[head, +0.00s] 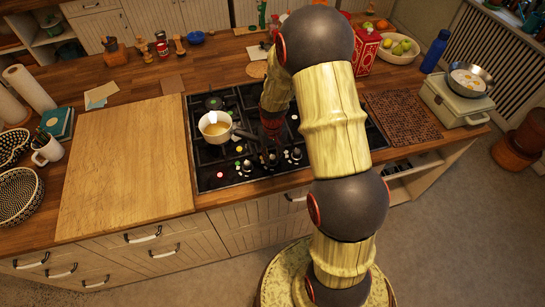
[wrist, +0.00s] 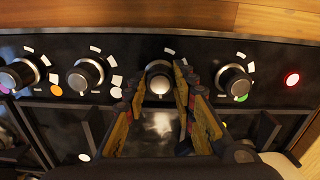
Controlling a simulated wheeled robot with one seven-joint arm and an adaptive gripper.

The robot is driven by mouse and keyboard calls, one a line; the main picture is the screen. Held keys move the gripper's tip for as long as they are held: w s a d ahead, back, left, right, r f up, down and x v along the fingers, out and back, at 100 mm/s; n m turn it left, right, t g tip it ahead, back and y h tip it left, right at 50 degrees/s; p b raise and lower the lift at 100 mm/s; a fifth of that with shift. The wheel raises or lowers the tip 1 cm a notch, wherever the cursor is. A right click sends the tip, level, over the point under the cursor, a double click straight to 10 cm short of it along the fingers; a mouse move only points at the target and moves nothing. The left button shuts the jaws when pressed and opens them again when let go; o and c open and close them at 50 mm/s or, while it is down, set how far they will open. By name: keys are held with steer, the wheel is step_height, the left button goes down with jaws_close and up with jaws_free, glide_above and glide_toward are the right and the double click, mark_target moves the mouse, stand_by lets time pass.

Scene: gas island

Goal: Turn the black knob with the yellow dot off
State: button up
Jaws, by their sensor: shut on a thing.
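In the wrist view several black knobs with silver rims stand in a row on the black control panel (wrist: 205,50). My gripper (wrist: 157,80) has its fingers on either side of the middle knob (wrist: 159,69) and is shut on it. In the head view my arm reaches down to the front of the stove (head: 215,178).
A white pot (head: 214,125) stands on the stove's left side, its handle pointing towards my gripper. A red light (wrist: 292,79) glows on the panel. A wooden board (head: 125,170) lies left of the stove. A dark woven mat (head: 402,115) lies right.

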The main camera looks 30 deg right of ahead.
steer(key=shift+m, duration=0.5)
steer(key=o, duration=1.2)
steer(key=shift+c, duration=0.2)
step_height(320, 180, up, 12)
stand_by(0.3)
